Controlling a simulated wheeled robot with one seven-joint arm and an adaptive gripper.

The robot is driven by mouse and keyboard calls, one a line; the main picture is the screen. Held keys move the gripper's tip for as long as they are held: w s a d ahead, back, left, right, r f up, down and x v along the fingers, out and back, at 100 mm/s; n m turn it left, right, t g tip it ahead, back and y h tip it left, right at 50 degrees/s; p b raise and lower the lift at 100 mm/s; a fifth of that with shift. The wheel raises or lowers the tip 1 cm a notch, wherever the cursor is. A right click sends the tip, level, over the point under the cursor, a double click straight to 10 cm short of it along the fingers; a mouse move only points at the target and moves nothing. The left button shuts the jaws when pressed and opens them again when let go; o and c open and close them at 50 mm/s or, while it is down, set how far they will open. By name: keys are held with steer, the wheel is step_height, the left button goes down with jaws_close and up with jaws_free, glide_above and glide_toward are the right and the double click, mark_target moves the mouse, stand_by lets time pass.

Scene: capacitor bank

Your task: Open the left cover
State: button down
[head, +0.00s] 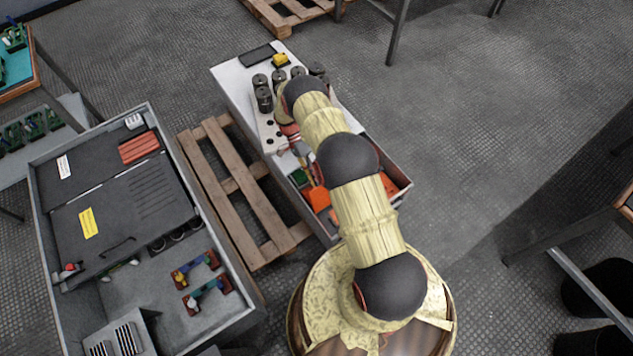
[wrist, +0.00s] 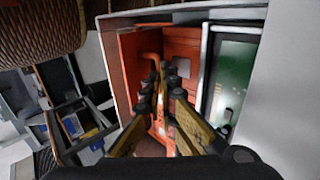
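A grey cabinet (head: 243,311) lies open-topped at the left in the head view. Two dark cover panels (head: 140,206) lie flat in it, split by a pale seam. The nearer one has a yellow label (head: 88,222) and a dark bar handle (head: 118,247); the farther one has a white label. Which is the left cover I cannot tell. My gripper (wrist: 160,76) is apart from the cabinet, over an open drawer of a white cart. In the wrist view its fingertips converge in front of an orange item (wrist: 185,50); whether they hold anything is unclear.
The white cart (head: 232,78) carries several black cylinders (head: 264,98). A wooden pallet (head: 236,186) lies between cart and cabinet. A green board (wrist: 232,75) is beside the orange item. Red-and-blue parts (head: 207,288) sit in the cabinet. Open floor (head: 465,150) is at the right.

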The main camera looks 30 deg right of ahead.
steer(key=shift+s+d+f+g, duration=0.1)
steer(key=shift+s+f+g, duration=0.5)
steer(key=shift+s+f, duration=0.45)
steer(key=c, duration=2.5)
jaws_free()
steer(key=shift+w, duration=0.1)
steer(key=shift+o, duration=0.5)
steer(key=o, duration=0.4)
steer(key=shift+d, duration=0.1)
steer(key=shift+w, duration=0.15)
steer(key=shift+w+r, duration=0.15)
steer(key=shift+r, duration=0.05)
